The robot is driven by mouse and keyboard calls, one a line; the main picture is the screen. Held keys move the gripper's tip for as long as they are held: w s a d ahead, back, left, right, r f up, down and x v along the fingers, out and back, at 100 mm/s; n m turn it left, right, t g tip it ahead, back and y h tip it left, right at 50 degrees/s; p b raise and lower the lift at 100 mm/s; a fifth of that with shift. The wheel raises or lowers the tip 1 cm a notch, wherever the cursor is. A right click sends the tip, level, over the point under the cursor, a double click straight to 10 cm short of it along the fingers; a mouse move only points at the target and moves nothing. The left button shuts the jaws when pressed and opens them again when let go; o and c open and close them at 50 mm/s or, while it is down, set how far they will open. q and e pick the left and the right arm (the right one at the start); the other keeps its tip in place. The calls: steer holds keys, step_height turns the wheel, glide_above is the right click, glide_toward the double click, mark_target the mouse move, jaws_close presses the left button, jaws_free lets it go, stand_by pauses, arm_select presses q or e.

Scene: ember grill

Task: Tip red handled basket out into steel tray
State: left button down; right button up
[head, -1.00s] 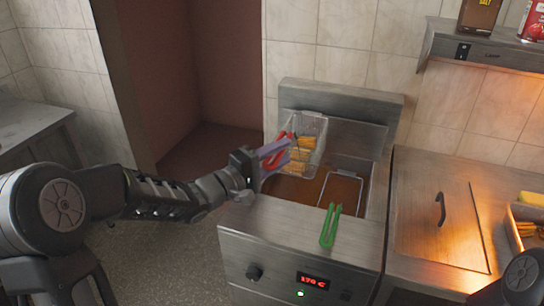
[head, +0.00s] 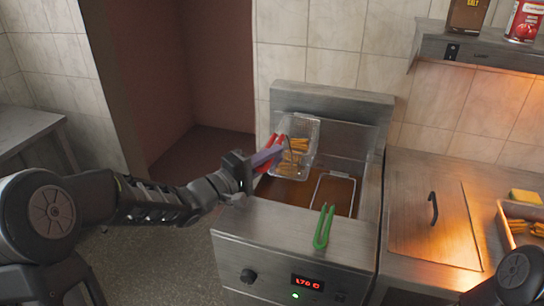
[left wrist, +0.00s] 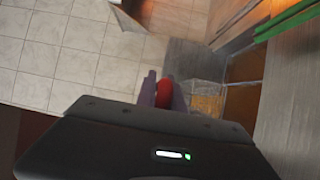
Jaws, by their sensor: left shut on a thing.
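My left gripper (head: 270,153) is shut on the red handle (head: 268,143) of a wire basket (head: 311,128). The basket hangs over the left side of the fryer and holds golden fries (head: 296,146). In the left wrist view the red handle (left wrist: 164,93) sits between the purple fingers, with the basket (left wrist: 207,92) beyond. The steel tray (head: 508,206) stands on the counter at the right edge, with several fries and a yellow thing in or beside it. Only part of it shows. My right gripper is out of frame; part of my right arm shows at the lower right.
A second basket with a green handle (head: 323,228) sits in the right side of the fryer (head: 290,245). A steel lid (head: 425,225) with a black handle covers the counter between fryer and tray. A shelf (head: 490,60) with a salt box and a red can hangs above.

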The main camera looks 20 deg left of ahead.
mark_target(266, 167)
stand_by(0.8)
arm_select(q)
steer(key=c, duration=2)
jaws_free()
jaws_close()
steer(key=shift+r+p, duration=2.35)
steer(key=shift+r, duration=0.2)
steer(key=shift+s, duration=0.1)
steer(key=shift+s+a+p, duration=0.15)
steer(key=shift+s+p, duration=0.25)
steer(key=shift+s, duration=1.95)
